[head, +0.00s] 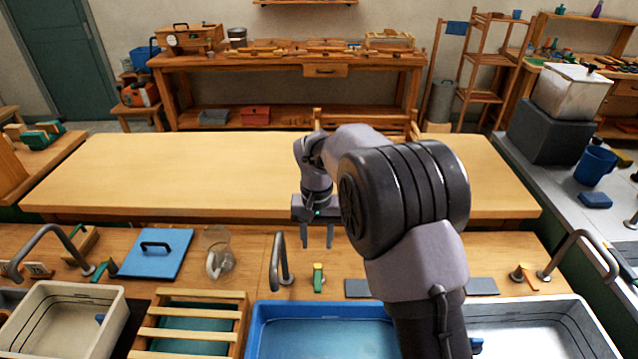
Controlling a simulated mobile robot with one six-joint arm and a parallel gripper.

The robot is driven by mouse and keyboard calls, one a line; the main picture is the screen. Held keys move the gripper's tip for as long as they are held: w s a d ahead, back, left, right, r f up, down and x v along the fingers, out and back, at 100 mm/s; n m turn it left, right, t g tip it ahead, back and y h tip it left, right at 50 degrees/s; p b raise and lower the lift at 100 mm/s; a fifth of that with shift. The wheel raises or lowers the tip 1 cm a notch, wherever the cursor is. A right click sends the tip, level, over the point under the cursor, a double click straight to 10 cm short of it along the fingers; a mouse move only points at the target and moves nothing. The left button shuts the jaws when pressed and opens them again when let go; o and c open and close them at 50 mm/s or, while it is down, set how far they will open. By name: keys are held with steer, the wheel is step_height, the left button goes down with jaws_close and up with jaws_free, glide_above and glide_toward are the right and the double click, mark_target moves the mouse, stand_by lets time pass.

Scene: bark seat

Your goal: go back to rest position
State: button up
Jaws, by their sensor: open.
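My gripper (317,236) is in the head view, near the middle, with its two fingers pointing down and apart. It is open and nothing shows between the fingers. It hangs over the front edge of the long pale wooden table, above the near workbench. My arm rises from the lower right and bends over toward the table, hiding part of the table and bench behind it.
The pale table (150,170) is bare. On the near bench are a blue board (155,262), a clear glass vessel (220,258), a small green and yellow item (318,278), curved taps (280,262), a blue basin (262,325) and a slatted wooden rack (190,322).

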steer(key=s+d+r+m+t+y+b, duration=0.1)
steer(key=s+d+r, duration=0.35)
steer(key=r, duration=0.25)
steer(key=s+d+r+m+t+b, duration=0.1)
steer(key=s+d+r, duration=0.2)
steer(key=s+r, duration=0.35)
steer(key=s+d+m+t+b, duration=0.1)
steer(key=s+d+t, duration=0.1)
steer(key=s, duration=0.7)
steer(key=s+d+m+t+y+b, duration=0.1)
steer(key=s+d, duration=0.1)
steer(key=s, duration=0.7)
steer(key=shift+s+t, duration=0.3)
steer(key=shift+t, duration=0.1)
steer(key=shift+f, duration=0.1)
